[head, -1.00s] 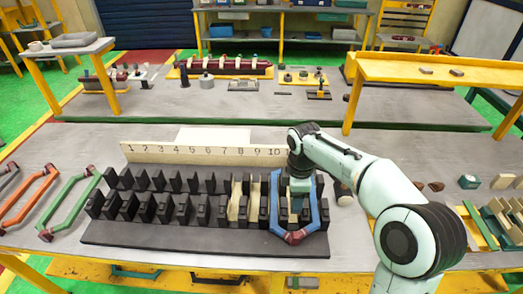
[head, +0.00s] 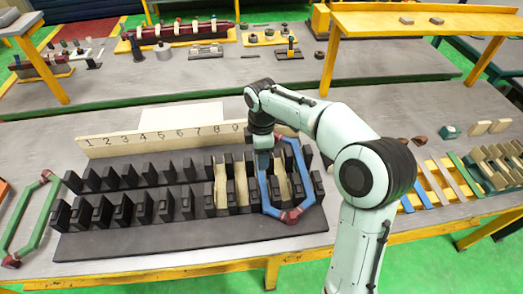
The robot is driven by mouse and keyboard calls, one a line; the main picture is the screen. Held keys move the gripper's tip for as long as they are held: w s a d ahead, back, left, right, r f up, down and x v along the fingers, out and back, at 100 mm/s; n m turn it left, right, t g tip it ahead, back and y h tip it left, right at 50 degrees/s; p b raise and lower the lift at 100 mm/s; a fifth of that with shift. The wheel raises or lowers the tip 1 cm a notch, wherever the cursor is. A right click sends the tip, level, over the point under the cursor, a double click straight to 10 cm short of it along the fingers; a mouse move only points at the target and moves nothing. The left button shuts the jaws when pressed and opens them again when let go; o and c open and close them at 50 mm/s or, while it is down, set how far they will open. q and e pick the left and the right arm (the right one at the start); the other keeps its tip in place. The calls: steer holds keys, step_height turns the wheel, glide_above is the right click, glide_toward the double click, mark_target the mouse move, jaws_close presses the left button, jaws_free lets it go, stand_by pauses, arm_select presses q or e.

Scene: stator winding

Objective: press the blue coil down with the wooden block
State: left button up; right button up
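The blue coil (head: 306,178) is a long six-sided loop with dark red ends, lying over the right end of the black slotted stator rack (head: 160,238). Its left side runs along a slot beneath my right gripper, and its right side lies further right. How deep it sits is unclear. My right gripper (head: 263,160) points down over the coil's left side, close to it. The fingertips are small and partly hidden, so I cannot tell whether they hold the wooden block. My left gripper is out of view.
Cream liners (head: 221,175) stand in some slots. A numbered board (head: 150,143) stands behind the rack. A green coil (head: 38,217) lies at the left. Small pale blocks (head: 480,128) and coloured strips lie at the right.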

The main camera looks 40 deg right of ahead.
step_height(320, 180, down, 2)
steer(key=shift+f+b, duration=0.25)
steer(key=shift+b, duration=0.3)
steer(key=shift+f+b, duration=0.9)
steer(key=shift+f, duration=1.1)
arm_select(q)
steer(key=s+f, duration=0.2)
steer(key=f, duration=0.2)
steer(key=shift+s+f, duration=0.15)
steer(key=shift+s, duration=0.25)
arm_select(e)
steer(key=shift+f, duration=0.1)
steer(key=shift+f, duration=0.65)
steer(key=shift+r, duration=0.1)
steer(key=shift+w+r+p, duration=0.1)
steer(key=shift+r+p, duration=1.3)
steer(key=shift+r, duration=0.9)
step_height(320, 180, up, 4)
steer(key=shift+r+p, duration=0.15)
steer(key=shift+p, duration=0.95)
steer(key=shift+r+p, duration=0.7)
steer(key=shift+r, duration=0.65)
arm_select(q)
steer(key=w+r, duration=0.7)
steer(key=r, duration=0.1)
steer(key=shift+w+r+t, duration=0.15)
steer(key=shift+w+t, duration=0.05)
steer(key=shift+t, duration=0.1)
arm_select(e)
steer(key=shift+f, duration=0.1)
